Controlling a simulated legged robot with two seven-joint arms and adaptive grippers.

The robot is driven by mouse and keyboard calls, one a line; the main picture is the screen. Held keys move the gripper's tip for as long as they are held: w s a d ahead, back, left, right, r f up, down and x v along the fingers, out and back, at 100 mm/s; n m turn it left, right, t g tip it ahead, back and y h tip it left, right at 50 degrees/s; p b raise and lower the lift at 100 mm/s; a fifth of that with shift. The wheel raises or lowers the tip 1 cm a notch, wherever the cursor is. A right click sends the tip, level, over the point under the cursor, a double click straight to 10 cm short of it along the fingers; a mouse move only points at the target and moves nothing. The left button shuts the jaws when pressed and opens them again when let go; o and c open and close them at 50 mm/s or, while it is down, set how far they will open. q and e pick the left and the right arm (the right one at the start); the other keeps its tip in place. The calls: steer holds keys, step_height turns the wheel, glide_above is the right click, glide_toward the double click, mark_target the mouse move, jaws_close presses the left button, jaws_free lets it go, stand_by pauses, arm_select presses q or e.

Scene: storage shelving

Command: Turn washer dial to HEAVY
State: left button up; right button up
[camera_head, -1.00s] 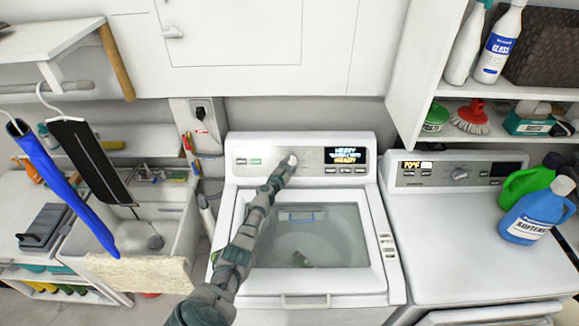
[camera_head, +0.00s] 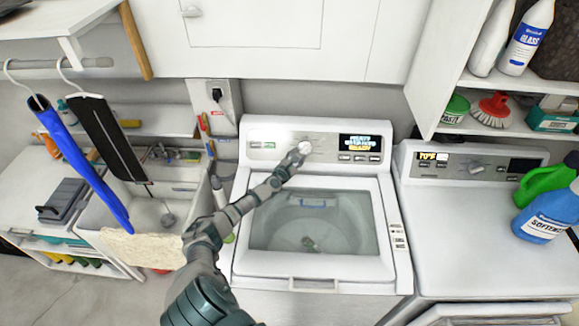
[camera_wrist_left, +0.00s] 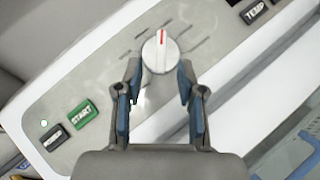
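The washer dial (camera_head: 305,147) is a round white knob on the washer's control panel (camera_head: 325,133). In the left wrist view the dial (camera_wrist_left: 160,52) shows a red mark pointing nearly straight up in the picture. My left gripper (camera_head: 297,157) is at the dial, just below and left of it in the head view. In the wrist view my left gripper (camera_wrist_left: 159,68) is open, with a fingertip on either side of the dial's near edge; contact is unclear. My right gripper is out of view.
The washer lid window (camera_head: 315,222) lies below my left arm. A green START button (camera_wrist_left: 83,113) is left of the dial. A dryer (camera_head: 475,230) stands at right with a blue softener bottle (camera_head: 545,215). A sink (camera_head: 150,215) is at left.

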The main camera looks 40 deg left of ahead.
arm_select(q)
steer(key=v, duration=0.6)
steer(key=shift+s+f, duration=0.2)
steer(key=shift+s, duration=0.05)
stand_by(0.3)
